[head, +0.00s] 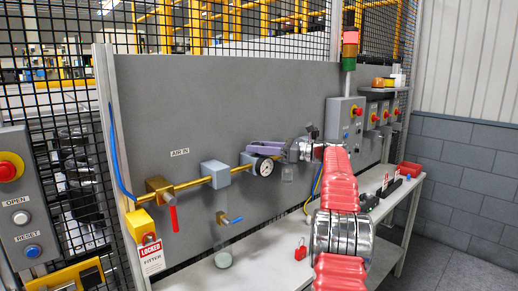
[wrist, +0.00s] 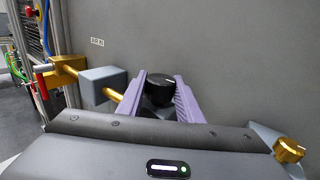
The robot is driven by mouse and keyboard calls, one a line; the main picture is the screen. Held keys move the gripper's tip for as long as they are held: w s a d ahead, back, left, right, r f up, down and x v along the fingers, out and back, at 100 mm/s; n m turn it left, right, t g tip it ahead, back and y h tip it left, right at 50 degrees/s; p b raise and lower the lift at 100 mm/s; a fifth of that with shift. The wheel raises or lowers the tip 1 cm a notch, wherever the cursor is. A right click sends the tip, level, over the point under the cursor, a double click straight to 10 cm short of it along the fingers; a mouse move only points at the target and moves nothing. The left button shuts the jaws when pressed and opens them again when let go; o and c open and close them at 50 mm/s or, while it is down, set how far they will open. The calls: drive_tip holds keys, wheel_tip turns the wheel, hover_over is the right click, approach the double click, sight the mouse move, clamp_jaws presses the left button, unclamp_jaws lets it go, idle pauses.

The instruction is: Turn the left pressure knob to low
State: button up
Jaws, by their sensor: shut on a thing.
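The left pressure knob (wrist: 158,94) is a black round knob with a short white mark on its top, on the brass air line. My gripper (wrist: 161,80) has its two purple fingers on either side of the knob and is shut on it. In the head view my gripper (head: 266,148) is at the wall panel, just above a round white gauge (head: 263,167), and hides the knob there. No low marking can be read.
The brass pipe (head: 192,184) runs left from the gauge through a grey block (head: 215,174) to a valve with a red lever (head: 170,215). A locked tag (head: 151,256) hangs at the left. A red padlock (head: 300,250) is on the bench below. The panel above is clear.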

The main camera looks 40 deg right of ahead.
drive_tip(key=o, duration=1)
drive_tip(key=shift+o, duration=0.2)
drive_tip(key=v, duration=1.3)
drive_tip(key=shift+s+d, duration=0.25)
drive_tip(key=shift+s, duration=0.1)
